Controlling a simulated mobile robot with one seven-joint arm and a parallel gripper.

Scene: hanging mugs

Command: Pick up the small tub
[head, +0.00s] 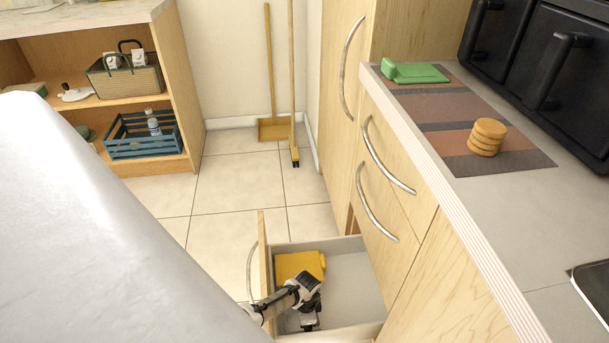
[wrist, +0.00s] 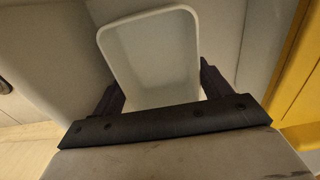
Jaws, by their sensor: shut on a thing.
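The small tub (wrist: 148,55) is white and open-topped with rounded corners, seen from above in the wrist view. My gripper (wrist: 162,88) is shut on it, with one dark finger on each side of the tub. In the head view my gripper (head: 309,322) reaches down into the open drawer (head: 352,275). I cannot tell whether the tub still touches the drawer floor.
A yellow object (head: 299,266) lies in the drawer beside my gripper. Its edge shows at the right in the wrist view (wrist: 303,75). The drawer front (head: 265,265) and cabinet face (head: 400,215) flank my arm. The counter holds a striped mat (head: 440,110) and stacked round pieces (head: 487,137).

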